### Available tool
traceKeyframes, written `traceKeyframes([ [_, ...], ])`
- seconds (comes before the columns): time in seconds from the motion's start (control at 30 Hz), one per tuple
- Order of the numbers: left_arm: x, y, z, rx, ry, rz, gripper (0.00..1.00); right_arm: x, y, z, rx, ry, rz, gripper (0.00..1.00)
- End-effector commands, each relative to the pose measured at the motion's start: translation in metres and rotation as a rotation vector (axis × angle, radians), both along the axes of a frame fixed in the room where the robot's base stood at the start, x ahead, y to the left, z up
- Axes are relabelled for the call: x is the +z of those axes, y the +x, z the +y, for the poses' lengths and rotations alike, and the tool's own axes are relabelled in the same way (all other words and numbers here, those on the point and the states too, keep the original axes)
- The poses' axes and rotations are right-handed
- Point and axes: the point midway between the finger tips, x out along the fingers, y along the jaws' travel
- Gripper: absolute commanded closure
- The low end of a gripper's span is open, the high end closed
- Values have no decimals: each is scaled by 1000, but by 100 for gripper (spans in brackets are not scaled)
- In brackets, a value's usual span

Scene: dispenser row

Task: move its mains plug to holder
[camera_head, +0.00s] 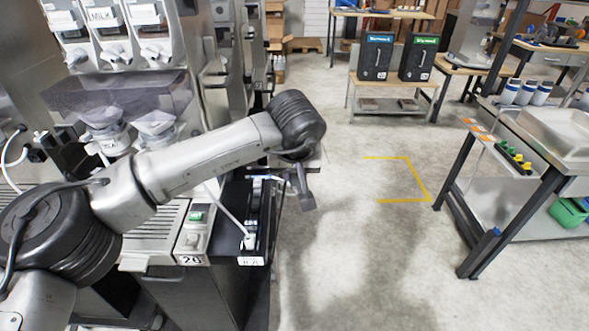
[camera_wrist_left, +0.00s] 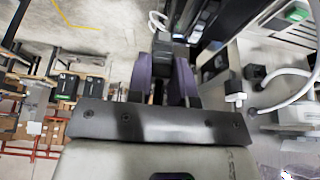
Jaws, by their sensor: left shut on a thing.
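My left gripper (camera_head: 303,188) reaches over the front edge of the machine, just right of a black upright holder rack (camera_head: 264,212). In the left wrist view its two purple fingers (camera_wrist_left: 163,75) are closed on a dark block, which looks like the black mains plug (camera_wrist_left: 173,48). A white cable (camera_wrist_left: 155,20) shows just beyond it. Most of the plug is hidden by the fingers, and in the head view my wrist hides it. A white connector with a cable (camera_head: 248,241) sits at the near end of the rack. My right gripper is in neither view.
The machine's switch panel (camera_head: 196,222) is left of the rack. Black plugs with white cables (camera_head: 38,148) are at the far left; another black plug (camera_wrist_left: 256,75) shows in the wrist view. Clear floor with yellow tape (camera_head: 408,160) lies to the right, before a steel workbench (camera_head: 545,125).

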Motion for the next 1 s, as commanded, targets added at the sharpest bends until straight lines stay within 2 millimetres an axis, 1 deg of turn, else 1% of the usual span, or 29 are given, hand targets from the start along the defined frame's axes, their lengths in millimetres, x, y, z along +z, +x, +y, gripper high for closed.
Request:
traceKeyframes([
  [0.03, 3, 0, 0, 0, 0, 0, 100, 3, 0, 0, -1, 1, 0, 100],
  [0.37, 0, 0, 0, 0, 0, 1, 100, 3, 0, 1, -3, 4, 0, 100],
  [0.47, -10, -2, 0, -2, 1, 3, 100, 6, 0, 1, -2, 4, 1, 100],
  [0.57, -28, -4, 2, 2, 0, 5, 100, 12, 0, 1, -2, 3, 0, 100],
  [0.63, -44, -3, 7, 17, 1, 6, 100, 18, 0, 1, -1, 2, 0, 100],
  [0.77, -72, 12, 29, 104, 0, 5, 100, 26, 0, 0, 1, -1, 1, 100],
  [0.83, -84, 27, 46, 161, -1, 4, 100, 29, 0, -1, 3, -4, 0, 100],
  [0.93, -95, 50, 72, 211, -2, 2, 100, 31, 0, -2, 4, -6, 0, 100],
  [1.0, -95, 67, 86, 214, -4, -1, 100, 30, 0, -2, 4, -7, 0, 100],
])
